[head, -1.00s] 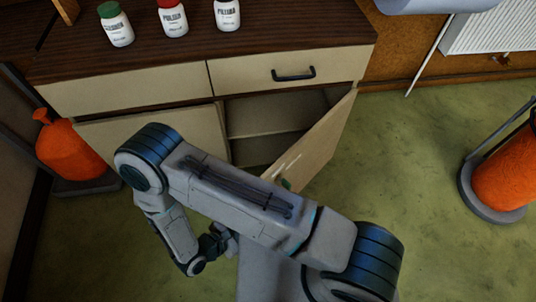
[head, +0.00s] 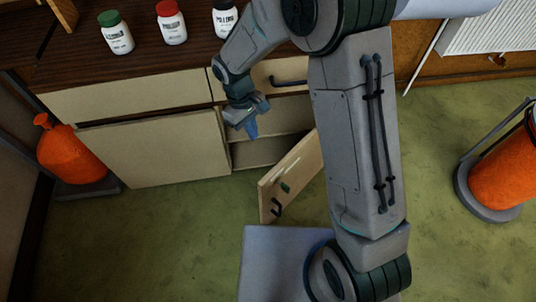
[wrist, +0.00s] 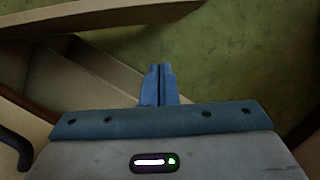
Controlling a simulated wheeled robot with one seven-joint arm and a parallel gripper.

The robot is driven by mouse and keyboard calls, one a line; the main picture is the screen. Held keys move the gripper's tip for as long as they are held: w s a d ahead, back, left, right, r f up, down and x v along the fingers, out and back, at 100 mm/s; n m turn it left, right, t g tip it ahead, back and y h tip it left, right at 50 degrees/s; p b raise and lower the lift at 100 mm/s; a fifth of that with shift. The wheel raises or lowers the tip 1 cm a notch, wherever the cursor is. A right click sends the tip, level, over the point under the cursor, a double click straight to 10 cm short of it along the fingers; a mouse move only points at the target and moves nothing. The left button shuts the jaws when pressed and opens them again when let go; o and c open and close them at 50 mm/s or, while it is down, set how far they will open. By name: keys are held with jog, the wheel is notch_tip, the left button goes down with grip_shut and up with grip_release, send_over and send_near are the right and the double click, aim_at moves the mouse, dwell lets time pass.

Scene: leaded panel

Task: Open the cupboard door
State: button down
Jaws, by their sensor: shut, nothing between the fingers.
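The cupboard's right door (head: 290,175) is pale wood and stands swung well out from the front, with a dark handle (head: 277,207) low on its outer end. The shelf space behind it (head: 265,150) is exposed. My gripper (head: 252,132) is shut and empty, pointing down in front of the opening, left of the door and apart from it. In the wrist view my closed fingertips (wrist: 158,75) show over the floor, with the door's edge (wrist: 110,18) beyond them. My arm hides the door's hinge side in the head view.
The left door (head: 160,150) is closed. The drawer handle (head: 290,83) juts out above the opening. Bottles (head: 172,25) stand on the counter. Orange containers (head: 68,150) (head: 503,170) stand at both sides. Green floor (head: 180,245) is clear in front.

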jog(key=s+d+f+b, duration=0.3)
jog(key=s+d+f, duration=0.1)
jog(key=f, duration=0.5)
jog(key=shift+d+f, duration=0.25)
jog(key=shift+d, duration=0.2)
jog(key=shift+s+d, duration=0.1)
